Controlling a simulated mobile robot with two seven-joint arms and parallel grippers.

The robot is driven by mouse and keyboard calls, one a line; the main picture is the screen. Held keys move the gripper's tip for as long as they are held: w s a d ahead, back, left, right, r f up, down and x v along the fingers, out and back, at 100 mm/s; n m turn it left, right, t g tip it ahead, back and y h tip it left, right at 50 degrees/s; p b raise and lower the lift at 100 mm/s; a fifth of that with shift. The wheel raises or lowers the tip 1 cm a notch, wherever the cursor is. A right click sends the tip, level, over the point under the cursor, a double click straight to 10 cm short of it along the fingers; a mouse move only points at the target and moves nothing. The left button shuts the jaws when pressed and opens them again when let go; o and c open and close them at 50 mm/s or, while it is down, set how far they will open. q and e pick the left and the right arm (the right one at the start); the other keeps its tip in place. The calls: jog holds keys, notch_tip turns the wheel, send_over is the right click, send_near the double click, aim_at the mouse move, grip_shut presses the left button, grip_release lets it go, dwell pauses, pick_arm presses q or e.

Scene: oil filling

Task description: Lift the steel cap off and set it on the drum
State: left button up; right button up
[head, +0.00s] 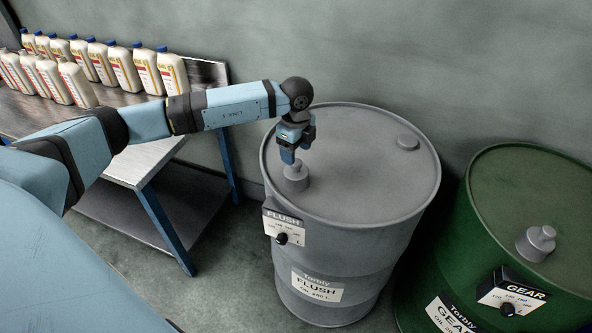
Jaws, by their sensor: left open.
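A grey drum (345,215) marked FLUSH stands in the middle of the head view. A grey steel cap (297,180) sits upright on its lid, near the left front edge. My left gripper (289,157) points down right above this cap and overlaps its top edge in the picture. It is open, with nothing seen held in it. I cannot tell whether its fingers touch the cap. My right gripper is not in view.
A low round plug (408,142) sits at the lid's back right. A green drum (480,215) marked GEAR, with its own grey cap (537,241), stands at the right. A metal bench (150,160) with several bottles (123,68) is at the left. The drum lid's middle is clear.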

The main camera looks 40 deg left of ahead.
aim_at(296, 169)
pick_arm(q)
notch_tip(296, 169, down, 5)
jog(key=shift+p, duration=0.35)
jog(key=c, duration=1.1)
jog(key=shift+r, duration=0.15)
